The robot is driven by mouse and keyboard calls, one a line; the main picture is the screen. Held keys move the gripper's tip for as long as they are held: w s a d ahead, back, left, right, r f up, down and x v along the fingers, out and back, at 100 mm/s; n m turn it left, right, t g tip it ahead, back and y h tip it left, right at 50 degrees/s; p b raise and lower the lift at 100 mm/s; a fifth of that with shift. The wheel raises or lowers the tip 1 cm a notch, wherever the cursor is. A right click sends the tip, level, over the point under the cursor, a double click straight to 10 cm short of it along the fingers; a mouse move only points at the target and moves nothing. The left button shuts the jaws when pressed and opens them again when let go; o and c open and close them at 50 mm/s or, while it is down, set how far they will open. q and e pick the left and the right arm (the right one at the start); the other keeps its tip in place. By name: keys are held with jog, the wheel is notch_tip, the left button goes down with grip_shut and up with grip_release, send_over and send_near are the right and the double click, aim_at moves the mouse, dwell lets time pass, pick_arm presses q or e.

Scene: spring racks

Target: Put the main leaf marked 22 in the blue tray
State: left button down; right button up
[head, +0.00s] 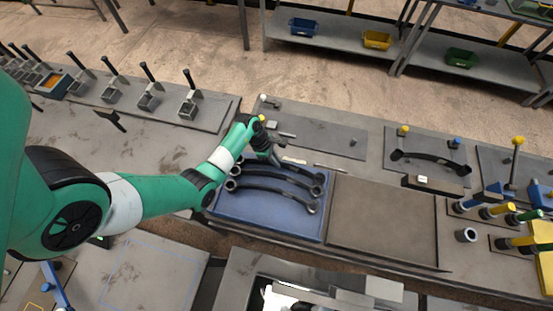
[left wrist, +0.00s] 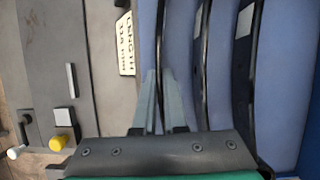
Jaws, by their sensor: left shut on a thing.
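The blue tray (head: 235,207) lies on the bench and holds dark curved leaves. My left gripper (head: 275,160) points down at its far edge. In the left wrist view its two fingers (left wrist: 153,100) are shut on a dark leaf (left wrist: 159,45), over the tray's blue floor near that edge. Two more leaves, a middle one (left wrist: 202,60) and an outer one (left wrist: 252,70), lie beside it with gaps between. Whether the held leaf touches the tray floor is unclear. My right gripper is not in view.
A bare dark mat (head: 385,220) lies right of the tray. Behind it, a grey plate (head: 330,138) has a yellow-topped post. Another dark leaf (head: 430,158) rests on a fixture at the right. A length label (left wrist: 126,43) stands beside the tray edge.

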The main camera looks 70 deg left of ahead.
pick_arm(q)
jog(key=c, duration=1)
grip_release()
jog(key=shift+a+r, duration=0.1)
jog(key=shift+r, duration=0.25)
jog(key=p+v, duration=0.3)
jog(key=v, duration=0.8)
jog(key=shift+s+a+r, duration=0.1)
jog(key=shift+r, duration=0.1)
